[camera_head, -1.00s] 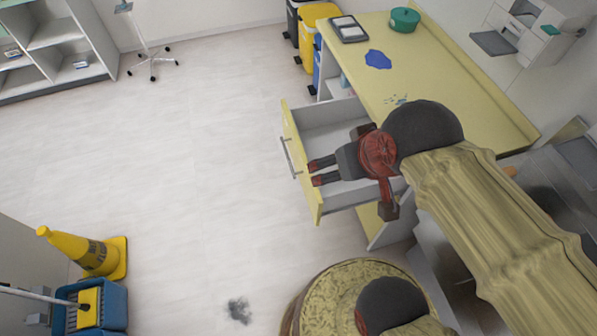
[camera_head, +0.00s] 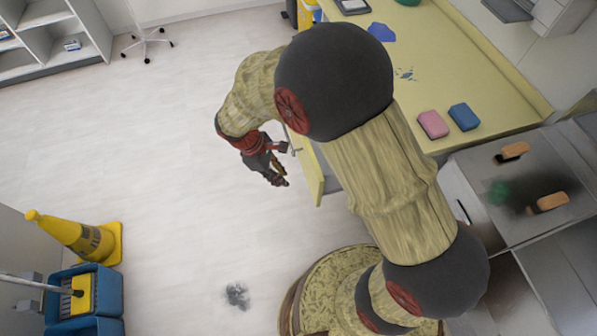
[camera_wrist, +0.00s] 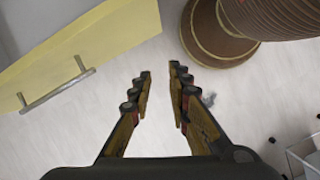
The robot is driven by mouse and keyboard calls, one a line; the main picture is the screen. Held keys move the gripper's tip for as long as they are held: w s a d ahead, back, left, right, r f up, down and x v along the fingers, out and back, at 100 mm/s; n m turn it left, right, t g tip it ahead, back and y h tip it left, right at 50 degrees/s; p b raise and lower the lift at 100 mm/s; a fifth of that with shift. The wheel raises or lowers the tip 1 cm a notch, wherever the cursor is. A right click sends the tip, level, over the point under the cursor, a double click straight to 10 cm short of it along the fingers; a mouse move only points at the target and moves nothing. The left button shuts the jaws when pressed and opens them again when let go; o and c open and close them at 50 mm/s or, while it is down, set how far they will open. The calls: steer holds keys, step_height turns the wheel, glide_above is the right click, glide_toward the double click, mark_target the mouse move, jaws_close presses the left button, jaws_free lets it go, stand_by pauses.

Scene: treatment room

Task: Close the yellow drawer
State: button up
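The yellow drawer (camera_head: 316,181) stands open from the yellow-topped counter (camera_head: 447,62); my arm hides most of it in the head view. In the wrist view its yellow front (camera_wrist: 88,48) and grey bar handle (camera_wrist: 57,88) show at the upper left. My gripper (camera_head: 279,180) is on the outer side of the drawer front, above the floor, and points down. In the wrist view my gripper (camera_wrist: 158,72) has its two fingers apart with nothing between them, to the right of the handle and not touching it.
A pink sponge (camera_head: 433,124) and a blue sponge (camera_head: 464,116) lie on the counter. A metal unit with brushes (camera_head: 547,202) stands at the right. A yellow cone (camera_head: 80,238) and blue bucket (camera_head: 85,300) stand at the lower left. The floor left of the drawer is clear.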

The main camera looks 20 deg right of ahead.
steer(key=w+n, duration=0.1)
steer(key=w+f, duration=0.1)
steer(key=shift+w+a+f+n+h, duration=0.15)
steer(key=shift+w+f+n+h, duration=0.15)
steer(key=shift+w+n, duration=0.1)
steer(key=shift+c, duration=0.5)
steer(key=w+n, duration=0.1)
steer(key=w+r+n+t, duration=0.1)
steer(key=shift+w+r, duration=0.15)
steer(key=shift+w, duration=0.25)
steer(key=shift+c, duration=1.4)
steer(key=shift+n, duration=0.5)
jaws_close()
steer(key=d+f+b, duration=0.5)
steer(key=d+f, duration=0.2)
steer(key=f, duration=0.2)
steer(key=shift+d+f, duration=0.15)
steer(key=shift+d, duration=0.2)
steer(key=d+p, duration=0.8)
steer(key=d, duration=2.3)
steer(key=shift+d, duration=0.35)
steer(key=shift+a, duration=0.1)
